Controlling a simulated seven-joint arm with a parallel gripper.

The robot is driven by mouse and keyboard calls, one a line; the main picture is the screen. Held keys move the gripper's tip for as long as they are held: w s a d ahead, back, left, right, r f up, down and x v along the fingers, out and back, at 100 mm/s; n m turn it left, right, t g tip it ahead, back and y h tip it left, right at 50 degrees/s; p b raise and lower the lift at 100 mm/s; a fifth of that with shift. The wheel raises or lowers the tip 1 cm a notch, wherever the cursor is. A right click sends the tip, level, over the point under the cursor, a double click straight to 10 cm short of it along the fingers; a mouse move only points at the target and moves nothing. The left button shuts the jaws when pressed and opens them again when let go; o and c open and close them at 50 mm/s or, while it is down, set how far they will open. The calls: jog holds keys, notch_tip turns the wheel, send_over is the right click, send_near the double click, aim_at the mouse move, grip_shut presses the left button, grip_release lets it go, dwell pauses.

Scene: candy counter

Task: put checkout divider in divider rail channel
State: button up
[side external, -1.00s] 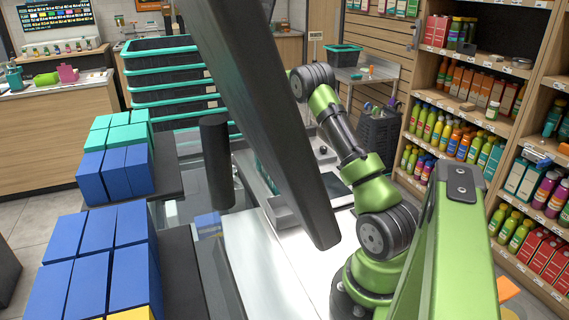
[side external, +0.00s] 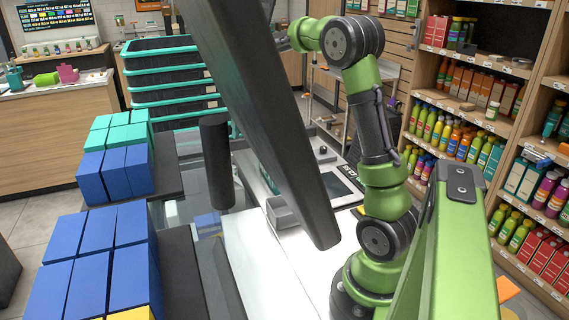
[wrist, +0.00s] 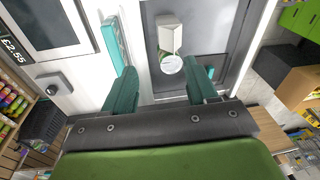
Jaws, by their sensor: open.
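In the wrist view, a teal bar with pale markings (wrist: 115,40), which looks like the checkout divider, lies on the white counter beside a dark-screened device. My gripper (wrist: 161,88) has its two teal fingers spread apart, with nothing held between them. The bar is up and left of the left finger; whether they touch is unclear. A pale block with a round white end (wrist: 170,36) shows beyond the gap, over a grey panel. I cannot clearly identify the divider rail channel. In the side view, a dark slanted panel hides my gripper.
The dark slanted panel (side external: 270,130) and a dark post (side external: 215,160) stand over the counter. Blue boxes (side external: 90,255) and teal boxes (side external: 118,133) fill the left. Stocked shelves (side external: 470,120) line the right.

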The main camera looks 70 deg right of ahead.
jog(key=s+a+r+n+t, duration=0.1)
jog(key=s+a+t, duration=0.1)
jog(key=s+a, duration=0.3)
jog(key=s+a+r+n+t+y, duration=0.1)
jog(key=s+a, duration=0.4)
jog(key=a, duration=0.6)
jog(key=s+a+n+t, duration=0.1)
jog(key=s+a+t, duration=0.1)
jog(key=s+a, duration=0.3)
jog(key=a, duration=0.4)
jog(key=shift+s+r+n+t+y, duration=0.3)
jog(key=shift+s+r+n+y, duration=0.05)
jog(key=shift+r+n+y, duration=0.05)
